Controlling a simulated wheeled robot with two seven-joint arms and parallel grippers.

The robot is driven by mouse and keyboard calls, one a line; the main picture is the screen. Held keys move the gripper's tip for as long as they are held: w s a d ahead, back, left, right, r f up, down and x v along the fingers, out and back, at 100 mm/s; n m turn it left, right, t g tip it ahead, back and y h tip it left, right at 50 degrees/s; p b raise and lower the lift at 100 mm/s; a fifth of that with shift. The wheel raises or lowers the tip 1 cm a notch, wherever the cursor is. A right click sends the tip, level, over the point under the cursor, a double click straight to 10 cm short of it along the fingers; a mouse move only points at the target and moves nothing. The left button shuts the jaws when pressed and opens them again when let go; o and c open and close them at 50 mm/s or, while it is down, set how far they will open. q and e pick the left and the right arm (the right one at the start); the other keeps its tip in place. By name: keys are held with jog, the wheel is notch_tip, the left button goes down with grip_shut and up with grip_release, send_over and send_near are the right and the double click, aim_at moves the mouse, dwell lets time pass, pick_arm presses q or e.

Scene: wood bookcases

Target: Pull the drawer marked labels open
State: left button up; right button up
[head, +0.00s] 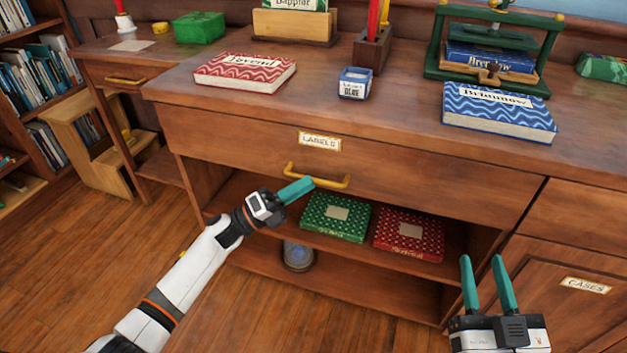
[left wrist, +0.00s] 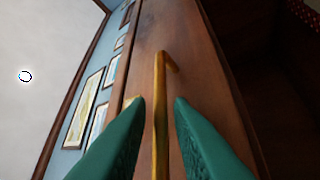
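The drawer marked labels (head: 400,177) is shut, flush in the front of the wooden desk, with its label plate (head: 320,141) above a brass handle (head: 330,180). My left gripper (head: 308,183) is at the left part of this handle. In the left wrist view the brass handle (left wrist: 160,95) runs between the two teal fingers (left wrist: 159,100), with a small gap visible on each side. The fingers are apart and do not look clamped on it. My right gripper (head: 482,260) is open and empty, in front of the desk's lower right part.
Green (head: 336,216) and red (head: 409,234) patterned boxes lie on the shelf below the drawer. A round tin (head: 298,256) is on the bottom shelf. Books, including a red one (head: 245,71), and a press (head: 490,60) stand on the desktop. A cupboard marked cases (head: 587,285) is at right.

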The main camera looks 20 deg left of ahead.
aim_at(313, 178)
pick_arm(q)
jog(key=shift+x, duration=1.6)
pick_arm(e)
jog(key=shift+s+r+t, duration=0.1)
jog(key=shift+r+t, duration=0.2)
jog(key=shift+r, duration=0.05)
pick_arm(q)
grip_shut()
jog(key=shift+s+f, duration=0.1)
jog(key=shift+f, duration=0.05)
